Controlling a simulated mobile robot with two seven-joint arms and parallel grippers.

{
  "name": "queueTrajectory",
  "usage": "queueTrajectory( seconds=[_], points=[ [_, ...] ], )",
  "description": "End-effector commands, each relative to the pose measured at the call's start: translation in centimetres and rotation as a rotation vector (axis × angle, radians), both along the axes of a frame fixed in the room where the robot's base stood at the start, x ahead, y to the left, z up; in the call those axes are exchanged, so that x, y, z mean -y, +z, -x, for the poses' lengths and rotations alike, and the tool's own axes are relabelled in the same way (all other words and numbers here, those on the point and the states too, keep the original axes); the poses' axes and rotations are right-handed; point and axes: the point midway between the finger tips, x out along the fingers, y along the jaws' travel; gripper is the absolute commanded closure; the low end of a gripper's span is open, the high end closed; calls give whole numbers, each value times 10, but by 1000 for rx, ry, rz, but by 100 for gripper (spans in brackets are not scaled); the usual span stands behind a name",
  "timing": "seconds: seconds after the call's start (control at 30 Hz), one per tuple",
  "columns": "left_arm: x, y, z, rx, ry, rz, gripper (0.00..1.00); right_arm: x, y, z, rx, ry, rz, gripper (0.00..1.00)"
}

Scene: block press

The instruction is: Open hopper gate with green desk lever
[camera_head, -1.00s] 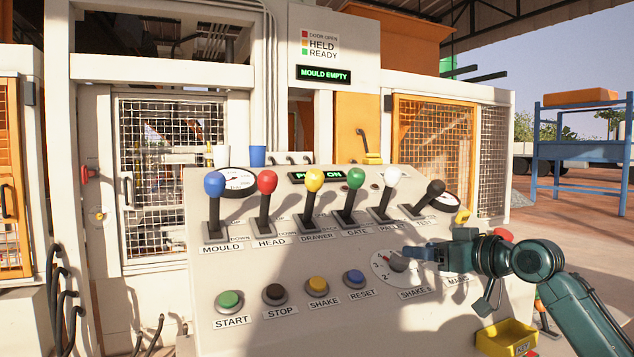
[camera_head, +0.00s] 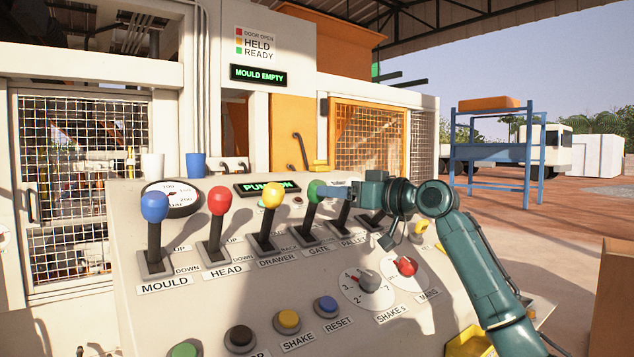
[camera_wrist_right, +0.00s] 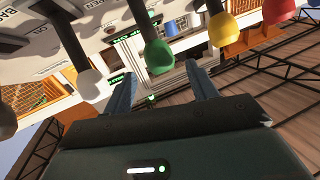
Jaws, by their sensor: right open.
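The green-knobbed GATE lever (camera_head: 313,213) stands on the sloping desk between the yellow DRAWER lever (camera_head: 272,196) and the PALLET lever. It leans the same way as its neighbours. My right gripper (camera_head: 335,191) is at the green knob, coming from the right, and hides part of it and the knob of the PALLET lever. In the right wrist view the green knob (camera_wrist_right: 158,57) lies between the two spread fingertips (camera_wrist_right: 160,78), with space visible on both sides. The right gripper is open. My left gripper is not in view. The hopper gate cannot be made out.
The blue MOULD lever (camera_head: 154,207) and red HEAD lever (camera_head: 220,202) stand further left. A white knob (camera_wrist_right: 93,84) is close beside one finger in the wrist view. Below are buttons and the shake dial (camera_head: 368,282). The display (camera_head: 258,75) reads MOULD EMPTY.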

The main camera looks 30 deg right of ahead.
Motion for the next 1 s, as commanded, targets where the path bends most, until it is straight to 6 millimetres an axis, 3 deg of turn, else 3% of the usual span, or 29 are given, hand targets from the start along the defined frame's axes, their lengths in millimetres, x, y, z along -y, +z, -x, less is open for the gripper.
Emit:
queueTrajectory(
  seconds=[0.1, 0.3, 0.7, 1.0],
  points=[
    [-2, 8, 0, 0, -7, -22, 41, -9, 3, -23, 0, 3, -3, 42],
    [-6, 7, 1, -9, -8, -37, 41, -16, 2, -47, 1, 0, -1, 42],
    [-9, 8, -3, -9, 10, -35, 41, -19, -1, -54, 1, -1, 2, 42],
    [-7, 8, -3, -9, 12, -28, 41, -19, 0, -54, 1, -1, 2, 66]
  ],
)
